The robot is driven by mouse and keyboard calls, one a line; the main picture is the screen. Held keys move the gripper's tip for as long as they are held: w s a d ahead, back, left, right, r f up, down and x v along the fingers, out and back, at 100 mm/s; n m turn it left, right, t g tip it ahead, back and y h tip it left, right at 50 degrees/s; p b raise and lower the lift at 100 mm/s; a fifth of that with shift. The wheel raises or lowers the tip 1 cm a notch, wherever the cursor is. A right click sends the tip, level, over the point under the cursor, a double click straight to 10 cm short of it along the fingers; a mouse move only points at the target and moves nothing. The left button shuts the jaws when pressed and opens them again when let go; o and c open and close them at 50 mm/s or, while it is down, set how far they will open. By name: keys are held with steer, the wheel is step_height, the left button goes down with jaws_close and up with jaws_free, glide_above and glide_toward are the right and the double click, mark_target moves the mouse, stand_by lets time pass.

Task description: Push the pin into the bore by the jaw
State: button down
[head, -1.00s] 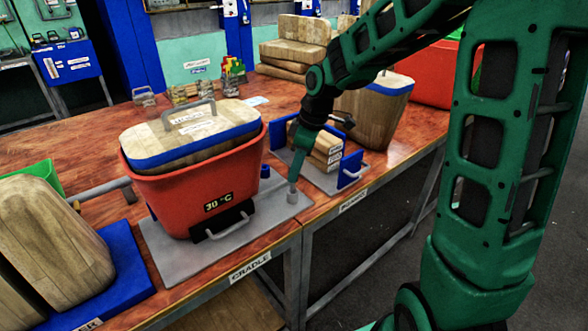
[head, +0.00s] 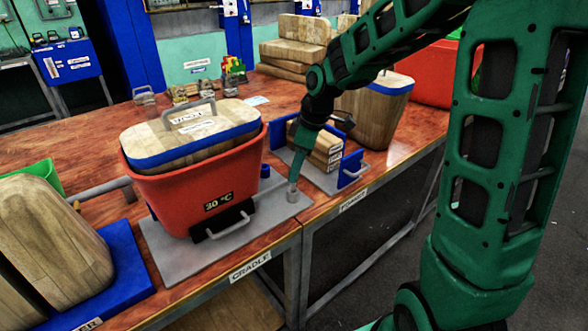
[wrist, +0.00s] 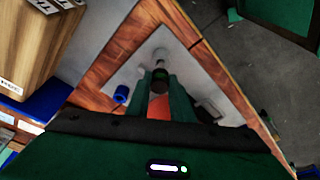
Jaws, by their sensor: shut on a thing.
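The red tub (head: 190,195) with a wooden, blue-rimmed lid stands on the grey cradle plate (head: 165,250). A black jaw with a grey handle (head: 232,228) is at the tub's front. My gripper (head: 294,184) points down at a short grey boss (head: 292,197) near the plate's right corner; this boss also shows in the wrist view (wrist: 160,55). In the wrist view my gripper (wrist: 160,78) is shut on a small dark piece, likely the pin, at the boss. The fingers hide most of it, and I cannot tell how deep it sits. The bore's opening is hidden.
A blue peg (head: 265,171) stands on the plate behind the boss; it also shows in the wrist view (wrist: 121,94). Wooden blocks (head: 322,148) lie in a blue-sided holder to the right. A wooden block (head: 55,240) on a blue base is at the left.

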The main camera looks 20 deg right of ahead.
steer(key=shift+s+d+x, duration=0.1)
steer(key=shift+d+x, duration=0.05)
steer(key=shift+x, duration=0.65)
steer(key=shift+s+d+x, duration=0.1)
steer(key=shift+d+x, duration=0.05)
steer(key=shift+x, duration=0.6)
stand_by(0.4)
steer(key=shift+a+v, duration=0.1)
steer(key=shift+v, duration=0.55)
steer(key=shift+a+v, duration=0.15)
steer(key=shift+v, duration=0.45)
steer(key=shift+d+x, duration=0.1)
steer(key=shift+x, duration=0.5)
steer(key=shift+d+x, duration=0.15)
steer(key=shift+x, duration=0.5)
stand_by(1.1)
steer(key=c, duration=1.5)
jaws_free()
steer(key=shift+d+r, duration=0.1)
steer(key=v, duration=1)
steer(key=shift+s+r, duration=0.15)
steer(key=shift+r, duration=0.05)
